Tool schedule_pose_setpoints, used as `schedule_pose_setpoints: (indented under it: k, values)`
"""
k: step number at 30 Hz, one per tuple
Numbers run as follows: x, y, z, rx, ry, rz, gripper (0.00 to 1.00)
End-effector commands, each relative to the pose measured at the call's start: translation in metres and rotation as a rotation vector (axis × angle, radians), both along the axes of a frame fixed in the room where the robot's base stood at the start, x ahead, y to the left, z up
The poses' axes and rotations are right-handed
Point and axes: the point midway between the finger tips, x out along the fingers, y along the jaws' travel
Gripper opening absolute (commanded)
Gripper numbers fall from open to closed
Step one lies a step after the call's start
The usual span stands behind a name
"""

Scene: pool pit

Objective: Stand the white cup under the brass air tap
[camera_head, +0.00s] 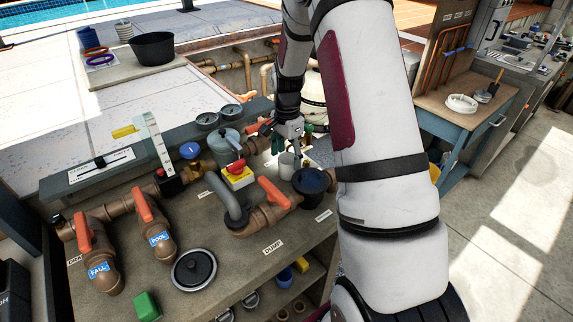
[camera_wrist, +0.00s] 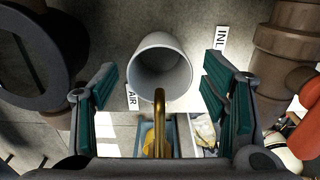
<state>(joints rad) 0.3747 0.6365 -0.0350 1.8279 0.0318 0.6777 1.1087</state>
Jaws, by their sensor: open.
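The white cup (camera_wrist: 143,48) stands on the grey bench top in the wrist view, its open mouth facing the camera. It also shows in the head view (camera_head: 287,164), below my gripper. The brass air tap (camera_wrist: 160,122) shows as a thin curved spout in the wrist view, its tip overlapping the cup's near rim. I cannot tell whether they touch. My gripper (camera_wrist: 160,88) is open, with one green-padded finger on each side of the cup and a gap on both sides. In the head view my gripper (camera_head: 292,142) hangs over the bench; my arm hides part of the area.
Brown pipes with orange handles (camera_head: 274,192) and a dark round pipe opening (camera_head: 312,181) crowd the bench near the cup. A yellow-and-red box (camera_head: 238,179) stands left of it. An AIR label (camera_wrist: 132,97) lies by the cup. The bench front has some free room.

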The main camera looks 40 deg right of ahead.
Motion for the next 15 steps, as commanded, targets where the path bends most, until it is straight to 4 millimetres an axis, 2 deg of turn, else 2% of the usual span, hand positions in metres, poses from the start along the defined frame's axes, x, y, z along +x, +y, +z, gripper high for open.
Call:
schedule_pose_setpoints:
  k: [1,6,9,15]
  values:
    - [0.002,0.0,0.012,-0.002,-0.006,0.0,0.67]
    - [0.002,0.0,0.046,-0.002,-0.005,0.001,0.67]
    - [0.001,0.0,0.061,-0.001,-0.004,0.0,0.67]
    - [0.0,0.001,0.079,0.0,-0.002,0.003,0.67]
